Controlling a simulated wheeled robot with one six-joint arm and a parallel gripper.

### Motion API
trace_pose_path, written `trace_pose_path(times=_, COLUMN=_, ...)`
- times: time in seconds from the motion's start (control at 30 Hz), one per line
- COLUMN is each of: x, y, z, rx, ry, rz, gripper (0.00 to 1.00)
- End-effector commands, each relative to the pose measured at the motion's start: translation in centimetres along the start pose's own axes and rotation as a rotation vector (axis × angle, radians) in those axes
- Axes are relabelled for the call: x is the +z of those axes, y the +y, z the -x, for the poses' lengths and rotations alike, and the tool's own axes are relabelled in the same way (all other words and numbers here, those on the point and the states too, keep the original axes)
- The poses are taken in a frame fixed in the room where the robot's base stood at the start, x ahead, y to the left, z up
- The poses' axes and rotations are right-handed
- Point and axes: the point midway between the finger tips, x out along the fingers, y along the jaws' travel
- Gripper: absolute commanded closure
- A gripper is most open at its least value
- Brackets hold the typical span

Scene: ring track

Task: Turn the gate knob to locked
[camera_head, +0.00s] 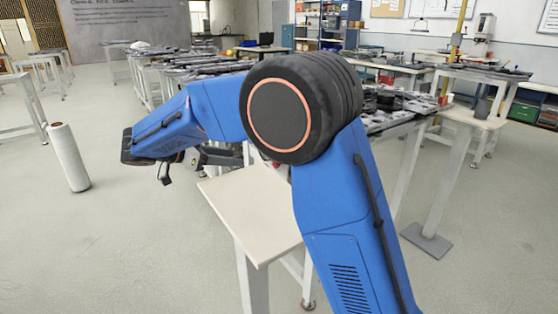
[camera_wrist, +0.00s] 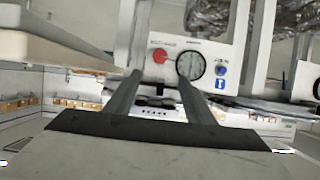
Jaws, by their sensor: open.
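A white panel (camera_wrist: 205,50) faces me in the wrist view. It carries a red round button (camera_wrist: 159,56), a round white dial with a dark rim (camera_wrist: 190,66) and a small blue fitting (camera_wrist: 221,71). I cannot tell for sure which of these is the gate knob, nor read its setting. My gripper (camera_wrist: 160,77) is open, with its two grey fingers apart and pointing at the panel. The right fingertip overlaps the dial's lower left in the picture; contact cannot be told. In the head view, my blue arm hides much of the area around my gripper.
A pale tabletop (camera_head: 250,207) stands beside my arm in the head view. It may be the pale slab (camera_wrist: 50,45) at the wrist view's left. A white roll (camera_head: 69,157) stands on the floor at left. Track tables (camera_head: 180,70) stretch behind; the left floor is mostly free.

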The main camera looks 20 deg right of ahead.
Motion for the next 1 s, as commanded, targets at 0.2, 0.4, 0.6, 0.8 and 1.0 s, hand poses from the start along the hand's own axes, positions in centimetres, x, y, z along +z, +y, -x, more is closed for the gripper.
trace_pose_path(times=0.2, x=-0.1, y=0.1, z=-2.9, rx=0.002, ry=0.001, rz=0.000, gripper=0.51)
trace_pose_path(times=0.4, x=-0.1, y=0.1, z=-6.4, rx=0.003, ry=0.000, rz=0.000, gripper=0.51)
trace_pose_path(times=0.6, x=-0.1, y=0.1, z=-10.0, rx=0.003, ry=0.000, rz=-0.001, gripper=0.51)
trace_pose_path(times=0.8, x=-0.1, y=0.1, z=-13.4, rx=0.003, ry=0.001, rz=0.000, gripper=0.51)
trace_pose_path(times=1.0, x=0.0, y=0.0, z=-15.9, rx=0.001, ry=0.000, rz=0.000, gripper=0.51)
